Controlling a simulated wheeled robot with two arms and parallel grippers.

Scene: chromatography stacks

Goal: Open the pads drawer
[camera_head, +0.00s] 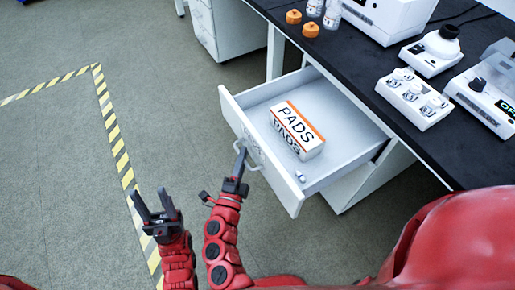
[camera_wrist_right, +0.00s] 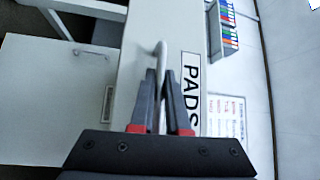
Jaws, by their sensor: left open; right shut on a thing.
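The pads drawer (camera_head: 345,155) is white and stands pulled out from under the bench. A white and orange box marked PADS (camera_head: 297,128) lies inside it. My right gripper (camera_head: 241,160) is shut on the drawer's handle (camera_head: 249,163) at the front panel. In the right wrist view, the gripper's fingers (camera_wrist_right: 164,100) close around the handle bar (camera_wrist_right: 161,50), beside the PADS label (camera_wrist_right: 190,88) on the drawer front. My left gripper (camera_head: 156,207) is open and empty, left of the drawer and apart from it.
A small light object (camera_head: 300,176) lies in the drawer's near corner. A white cabinet (camera_head: 228,28) stands behind. Yellow and black tape (camera_head: 113,135) marks the open floor at left.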

